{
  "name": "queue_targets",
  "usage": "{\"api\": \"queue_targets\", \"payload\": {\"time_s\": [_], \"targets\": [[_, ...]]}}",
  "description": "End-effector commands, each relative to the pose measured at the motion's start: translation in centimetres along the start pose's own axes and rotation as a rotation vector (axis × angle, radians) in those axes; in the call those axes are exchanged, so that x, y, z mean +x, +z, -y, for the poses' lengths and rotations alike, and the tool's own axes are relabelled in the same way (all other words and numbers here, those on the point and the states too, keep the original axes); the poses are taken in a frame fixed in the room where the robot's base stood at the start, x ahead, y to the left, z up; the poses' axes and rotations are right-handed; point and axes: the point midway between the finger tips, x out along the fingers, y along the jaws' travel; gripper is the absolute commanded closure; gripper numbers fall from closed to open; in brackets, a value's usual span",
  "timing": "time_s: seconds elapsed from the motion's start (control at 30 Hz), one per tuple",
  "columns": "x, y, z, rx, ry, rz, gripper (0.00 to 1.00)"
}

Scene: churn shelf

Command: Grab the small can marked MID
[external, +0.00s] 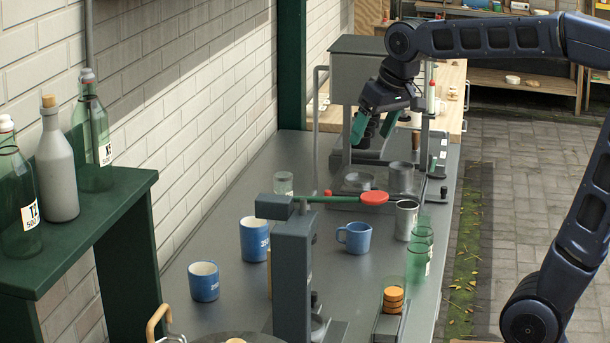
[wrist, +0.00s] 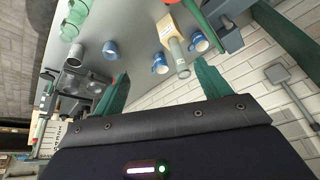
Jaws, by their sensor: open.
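No marking MID can be read in either view, so I cannot tell which vessel is the small can. A grey metal can (external: 406,219) stands on the bench right of a blue mug. Another grey metal can (external: 401,177) stands farther back, beside a low grey dish (external: 358,181). In the wrist view a metal can (wrist: 73,55) shows at the upper left, left of the fingers. My gripper (external: 375,129), with green fingers, is open and empty above the far part of the bench. Its spread fingers also show in the wrist view (wrist: 163,88).
Blue mugs (external: 354,237) and green glasses (external: 417,262) stand on the grey bench. A dark press with a red-ended lever (external: 374,198) stands in front. Bottles (external: 57,165) stand on the green shelf at left. A grey box-like machine (external: 368,72) is close to my gripper.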

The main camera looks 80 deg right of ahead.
Motion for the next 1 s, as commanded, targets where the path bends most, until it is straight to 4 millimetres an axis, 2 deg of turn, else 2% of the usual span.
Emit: {"api": "queue_targets", "payload": {"time_s": [0.03, 0.2, 0.43, 0.53, 0.7, 1.0], "targets": [[0.7, -1.7, -1.8, 0.046, 0.019, 0.001, 0.24], [2.3, -6.4, -8.0, 0.187, 0.079, -0.007, 0.24], [4.8, -11.2, -18.1, 0.372, 0.172, -0.018, 0.24], [5.6, -12.4, -22.1, 0.437, 0.208, -0.022, 0.24], [6.4, -13.4, -26.8, 0.507, 0.252, -0.028, 0.24], [7.4, -14.0, -32.5, 0.587, 0.305, -0.033, 0.24]]}}
